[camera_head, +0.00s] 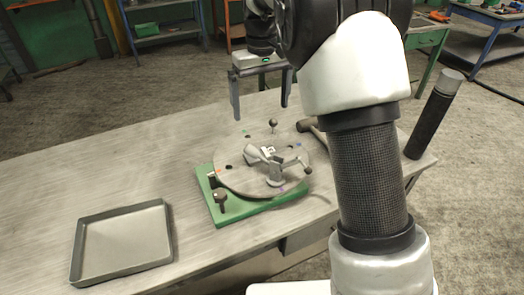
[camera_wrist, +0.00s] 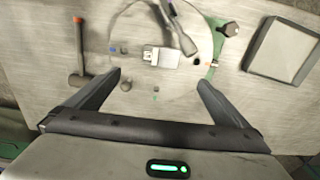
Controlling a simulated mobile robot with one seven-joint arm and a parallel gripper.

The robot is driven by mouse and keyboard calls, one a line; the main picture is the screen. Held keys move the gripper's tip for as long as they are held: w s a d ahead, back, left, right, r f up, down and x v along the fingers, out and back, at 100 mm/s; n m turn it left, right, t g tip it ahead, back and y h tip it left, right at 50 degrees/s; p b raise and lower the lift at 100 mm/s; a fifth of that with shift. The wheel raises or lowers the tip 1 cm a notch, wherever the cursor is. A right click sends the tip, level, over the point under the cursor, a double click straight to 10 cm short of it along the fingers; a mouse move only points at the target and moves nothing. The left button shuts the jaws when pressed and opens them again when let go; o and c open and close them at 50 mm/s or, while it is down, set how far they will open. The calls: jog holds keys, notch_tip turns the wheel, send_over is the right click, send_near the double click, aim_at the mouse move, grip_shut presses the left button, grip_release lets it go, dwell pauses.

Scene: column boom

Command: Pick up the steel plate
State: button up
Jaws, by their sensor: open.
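A small pale rectangular steel plate (camera_wrist: 168,58) with a darker marking lies flat on a round grey disc (camera_wrist: 132,30) in the wrist view. In the head view the plate (camera_head: 268,149) is small and partly hidden by a clamp arm (camera_head: 258,154). The disc (camera_head: 235,178) sits on a green base (camera_head: 240,208) on the table. My gripper (camera_head: 261,106) is open and empty, above and behind the disc. In the wrist view my gripper (camera_wrist: 159,78) has its fingers spread apart, with the plate just beyond the gap between the fingertips, and not touching it.
A shallow grey tray (camera_head: 125,243) sits at the table's front left; it also shows in the wrist view (camera_wrist: 284,50). A clamp post (camera_head: 275,172) and black knobs (camera_head: 220,198) rise around the disc. A hammer (camera_wrist: 79,62) lies beside it.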

aim_at(261, 153)
notch_tip(261, 153, down, 16)
jog(key=shift+s+a+f, duration=0.1)
jog(key=shift+a+f, duration=0.05)
dwell(0.4)
jog(key=c, duration=1.4)
jog(key=shift+c, duration=1.4)
